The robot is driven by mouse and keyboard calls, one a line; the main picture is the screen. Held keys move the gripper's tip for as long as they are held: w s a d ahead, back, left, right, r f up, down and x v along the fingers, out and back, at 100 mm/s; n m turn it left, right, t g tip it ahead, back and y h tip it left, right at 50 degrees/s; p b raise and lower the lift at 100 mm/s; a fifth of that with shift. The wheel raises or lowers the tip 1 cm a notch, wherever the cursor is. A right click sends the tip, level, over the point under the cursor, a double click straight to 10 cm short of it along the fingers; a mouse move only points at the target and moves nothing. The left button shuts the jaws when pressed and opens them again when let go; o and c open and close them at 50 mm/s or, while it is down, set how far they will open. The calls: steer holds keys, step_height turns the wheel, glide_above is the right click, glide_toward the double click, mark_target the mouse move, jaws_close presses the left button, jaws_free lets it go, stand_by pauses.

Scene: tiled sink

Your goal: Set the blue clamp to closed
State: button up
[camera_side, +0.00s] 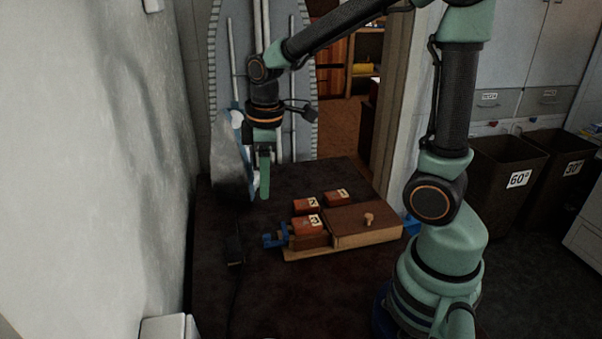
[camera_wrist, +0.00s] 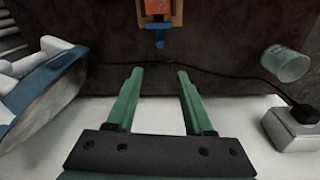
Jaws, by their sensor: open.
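The blue clamp (camera_side: 276,238) is at the left end of a wooden box on the dark table. In the wrist view the blue clamp (camera_wrist: 159,27) shows at the top middle, below an orange block. My gripper (camera_side: 265,188) hangs pointing down above the table, behind and a little left of the clamp in the side view, apart from it. In the wrist view its two green fingers (camera_wrist: 161,72) are spread with nothing between them. The wooden box (camera_side: 362,226) has a lid with a small knob. Whether the clamp is open or closed is too small to tell.
Numbered orange blocks (camera_side: 307,224) sit at the box's left part. A clothes iron (camera_side: 231,160) stands close to my gripper, on its left. A clear glass (camera_wrist: 286,63), a black cable and a white socket box (camera_wrist: 296,128) show at right in the wrist view.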

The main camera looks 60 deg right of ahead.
mark_target(267, 235)
steer(key=shift+n+g, duration=0.5)
steer(key=shift+n, duration=0.3)
steer(key=f, duration=0.9)
steer(key=w+f, duration=0.1)
steer(key=f, duration=0.4)
steer(key=shift+d+f, duration=0.25)
steer(key=shift+f, duration=0.1)
jaws_close()
